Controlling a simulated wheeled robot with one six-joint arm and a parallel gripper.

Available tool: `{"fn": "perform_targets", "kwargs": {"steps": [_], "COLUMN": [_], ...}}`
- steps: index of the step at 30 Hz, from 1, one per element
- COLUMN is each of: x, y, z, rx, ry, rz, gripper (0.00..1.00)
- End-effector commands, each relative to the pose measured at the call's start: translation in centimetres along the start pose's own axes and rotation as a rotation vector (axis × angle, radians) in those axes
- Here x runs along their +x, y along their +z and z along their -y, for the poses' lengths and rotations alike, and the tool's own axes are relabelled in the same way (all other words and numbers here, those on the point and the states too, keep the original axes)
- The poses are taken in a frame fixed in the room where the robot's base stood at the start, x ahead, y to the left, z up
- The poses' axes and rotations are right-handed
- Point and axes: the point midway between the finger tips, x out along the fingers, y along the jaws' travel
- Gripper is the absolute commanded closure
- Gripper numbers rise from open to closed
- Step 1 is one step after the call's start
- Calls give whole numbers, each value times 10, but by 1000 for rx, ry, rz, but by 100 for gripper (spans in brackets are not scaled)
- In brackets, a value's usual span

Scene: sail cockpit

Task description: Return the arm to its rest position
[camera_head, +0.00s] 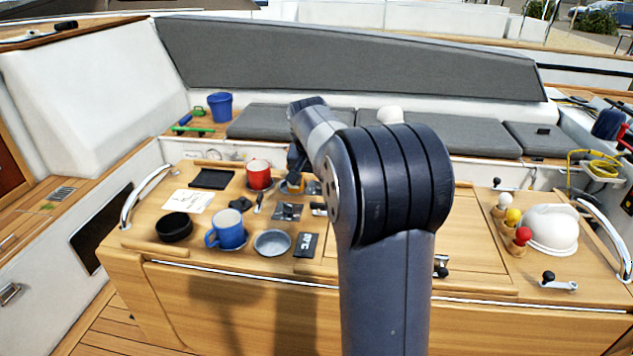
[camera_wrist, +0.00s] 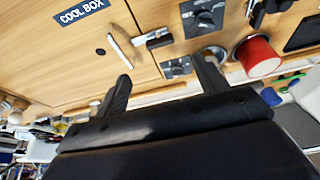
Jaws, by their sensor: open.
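My arm rises in the middle of the head view and bends away toward the far side of the wooden cockpit table (camera_head: 180,285). My gripper shows in the wrist view (camera_wrist: 165,83) with its two fingers spread apart and nothing between them. It is above the table, near the knobs and the red mug (camera_wrist: 258,55). In the head view the gripper is mostly hidden behind my forearm. The red mug also shows there (camera_head: 259,174), left of my arm.
Coloured balls in holders (camera_head: 513,216) and a white dome (camera_head: 551,229) stand right. Grey cushions (camera_head: 450,139) lie behind.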

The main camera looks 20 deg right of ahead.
Motion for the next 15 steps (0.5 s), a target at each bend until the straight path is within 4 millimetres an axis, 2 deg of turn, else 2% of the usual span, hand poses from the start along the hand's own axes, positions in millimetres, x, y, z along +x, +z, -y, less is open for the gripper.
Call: {"fn": "perform_targets", "kwargs": {"steps": [5,8,15], "x": [3,12,55], "y": [0,0,0], "z": [0,0,0], "rx": [0,0,0], "ry": [0,1,2], "rz": [1,3,5], "gripper": [31,31,31]}}
